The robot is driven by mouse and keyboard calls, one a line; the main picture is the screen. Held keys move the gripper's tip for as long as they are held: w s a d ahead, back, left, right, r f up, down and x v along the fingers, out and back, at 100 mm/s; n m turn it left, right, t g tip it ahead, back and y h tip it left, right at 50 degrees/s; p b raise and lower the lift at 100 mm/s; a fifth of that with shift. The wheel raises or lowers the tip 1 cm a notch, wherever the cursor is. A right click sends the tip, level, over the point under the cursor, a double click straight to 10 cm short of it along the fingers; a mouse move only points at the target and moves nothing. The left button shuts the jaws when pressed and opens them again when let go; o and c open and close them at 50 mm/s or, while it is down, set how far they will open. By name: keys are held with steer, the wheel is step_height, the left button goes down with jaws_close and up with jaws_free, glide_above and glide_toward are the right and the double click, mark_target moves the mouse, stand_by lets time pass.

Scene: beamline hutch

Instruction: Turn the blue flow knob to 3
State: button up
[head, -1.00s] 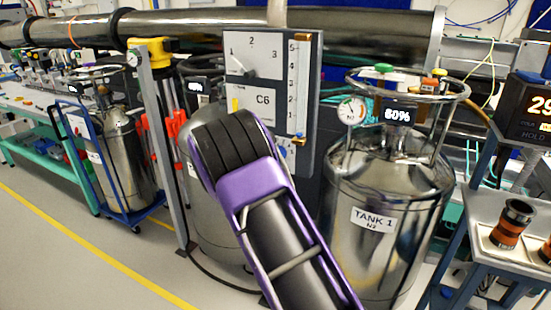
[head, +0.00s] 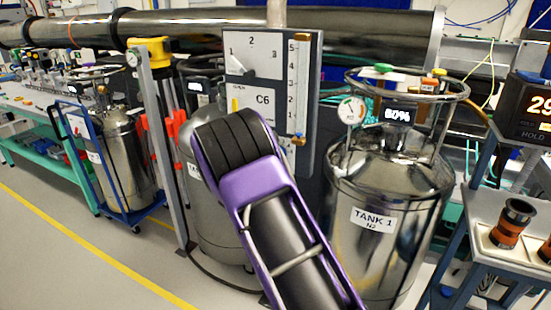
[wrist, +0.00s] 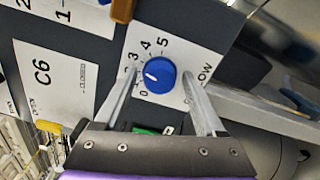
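In the wrist view the blue flow knob (wrist: 160,80) sits on a white plate with an arc of numbers up to 5. Its white pointer mark aims left, toward the low numbers, below the 3; the exact reading is unclear. My gripper (wrist: 159,70) is open, one finger on each side of the knob, with visible gaps between the fingers and the knob. The left finger partly covers the low numbers. In the head view my arm hides the knob and the fingertips; the grey C6 panel (head: 313,110) stands behind it.
The panel also carries a 1-2-3 dial (head: 246,67) and a vertical scale (head: 301,75) with an orange slider (head: 298,140). Tank 1 (head: 385,185) stands close at the right. A green label (wrist: 147,130) shows near the left finger.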

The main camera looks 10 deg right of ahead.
steer(key=shift+o, duration=0.3)
steer(key=v, duration=1.7)
steer(key=shift+s+a+p, duration=0.15)
steer(key=shift+p, duration=0.15)
